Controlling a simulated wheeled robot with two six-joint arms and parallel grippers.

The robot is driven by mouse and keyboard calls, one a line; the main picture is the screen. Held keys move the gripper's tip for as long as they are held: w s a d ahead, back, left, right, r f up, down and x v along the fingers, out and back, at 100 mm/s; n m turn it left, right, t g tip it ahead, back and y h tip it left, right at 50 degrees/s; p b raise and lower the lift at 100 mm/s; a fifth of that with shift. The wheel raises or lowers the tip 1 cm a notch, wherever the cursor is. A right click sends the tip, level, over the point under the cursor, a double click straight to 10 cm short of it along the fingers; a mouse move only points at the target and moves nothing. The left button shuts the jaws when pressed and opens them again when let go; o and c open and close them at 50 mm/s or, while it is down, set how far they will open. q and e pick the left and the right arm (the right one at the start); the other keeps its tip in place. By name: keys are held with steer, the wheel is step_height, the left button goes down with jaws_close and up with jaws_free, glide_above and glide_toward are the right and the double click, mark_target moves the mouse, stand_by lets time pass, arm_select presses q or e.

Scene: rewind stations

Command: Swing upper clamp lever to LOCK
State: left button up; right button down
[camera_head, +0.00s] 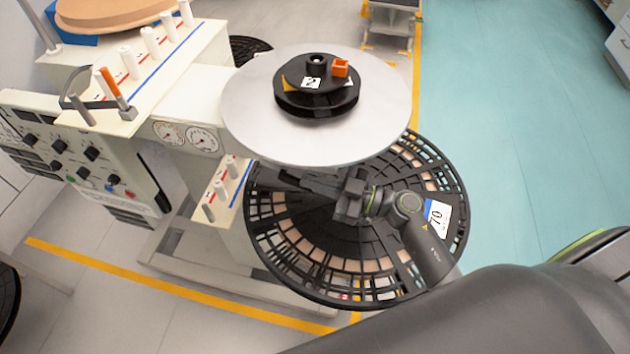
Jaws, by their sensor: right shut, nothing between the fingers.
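The upper clamp (316,104) is a black round hub on top of a silver disc (250,130). An orange lever tab (340,67) sits at its right rear edge. A white label and a yellow patch show on the hub, but I cannot read LOCK anywhere. My right gripper (284,178) is shut and empty, below and in front of the disc's near edge, pointing left. It is apart from the orange tab, and the disc's rim may hide part of its fingers. My left gripper is not in view.
A large black slotted reel (440,255) marked 70 lies below the disc, under my right arm. A cream machine with gauges (185,135), knobs and several white pegs stands on the left. A yellow floor line (180,285) runs in front. The teal floor (520,150) at right is clear.

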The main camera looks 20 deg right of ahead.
mark_target(292, 185)
stand_by(0.3)
steer(key=shift+a+f+t+y+b, duration=0.1)
steer(key=shift+f+t+y+b, duration=0.55)
steer(key=shift+b, duration=0.9)
steer(key=f+b, duration=0.1)
steer(key=b, duration=0.1)
steer(key=f+y+b, duration=0.1)
steer(key=f+t+b, duration=0.1)
steer(key=b, duration=0.1)
steer(key=shift+w+a+y+b, duration=0.25)
steer(key=shift+a+y+b, duration=0.05)
steer(key=shift+y, duration=0.05)
steer(key=shift+w+a+f+b, duration=0.1)
steer(key=shift+f+b, duration=0.15)
steer(key=shift+b, duration=0.05)
steer(key=shift+w+a+f, duration=0.2)
steer(key=shift+a+f, duration=0.15)
steer(key=shift+f, duration=0.1)
steer(key=shift+w+a+f, duration=0.2)
steer(key=shift+a+f, duration=0.1)
steer(key=shift+f, duration=0.15)
steer(key=shift+f+b, duration=0.1)
steer(key=shift+b, duration=0.2)
